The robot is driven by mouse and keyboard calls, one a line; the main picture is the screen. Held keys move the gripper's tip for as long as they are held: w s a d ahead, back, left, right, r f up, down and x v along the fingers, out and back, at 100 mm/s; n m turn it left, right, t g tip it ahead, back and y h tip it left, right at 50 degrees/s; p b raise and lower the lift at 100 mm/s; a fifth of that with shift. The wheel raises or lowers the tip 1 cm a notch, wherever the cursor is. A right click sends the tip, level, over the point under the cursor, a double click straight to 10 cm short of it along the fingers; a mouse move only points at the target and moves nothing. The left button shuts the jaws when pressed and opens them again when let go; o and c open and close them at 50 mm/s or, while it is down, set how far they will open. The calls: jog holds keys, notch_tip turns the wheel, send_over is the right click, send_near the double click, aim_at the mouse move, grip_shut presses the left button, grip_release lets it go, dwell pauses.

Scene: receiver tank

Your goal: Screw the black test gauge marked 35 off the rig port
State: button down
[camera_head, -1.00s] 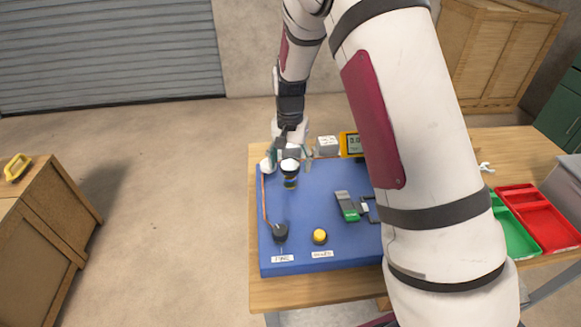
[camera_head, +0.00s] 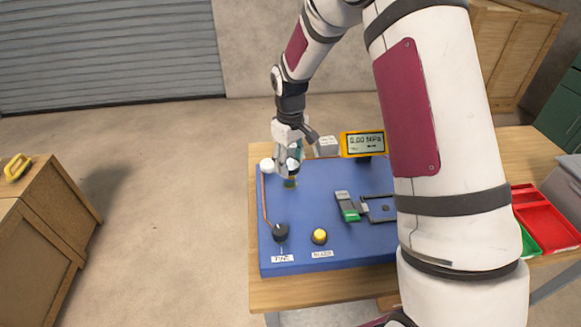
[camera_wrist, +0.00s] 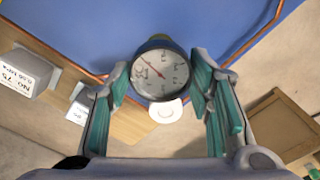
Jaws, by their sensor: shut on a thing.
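The gauge (camera_wrist: 160,74), a dark round body with a white dial and a red needle, sits between my fingertips in the wrist view. Its marking is too small to read. My gripper (camera_wrist: 162,80) is shut on the gauge, with a teal-padded finger on each side. In the head view my gripper (camera_head: 291,160) is over the back left of the blue rig board (camera_head: 300,210) and hides most of the gauge. The rig port under the gauge shows as a small dark and brassy piece (camera_head: 290,183); its thread is hidden.
A yellow display (camera_head: 365,143) reads 0.00 MPa behind the board. A black knob (camera_head: 280,232) and a yellow knob (camera_head: 319,236) are at the front. White labelled blocks (camera_wrist: 18,74) stand near my gripper. A red tray (camera_head: 545,222) is at the right.

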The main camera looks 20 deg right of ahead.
jog(key=n, duration=0.8)
jog(key=shift+r+p, duration=1)
jog(key=shift+r, duration=2.05)
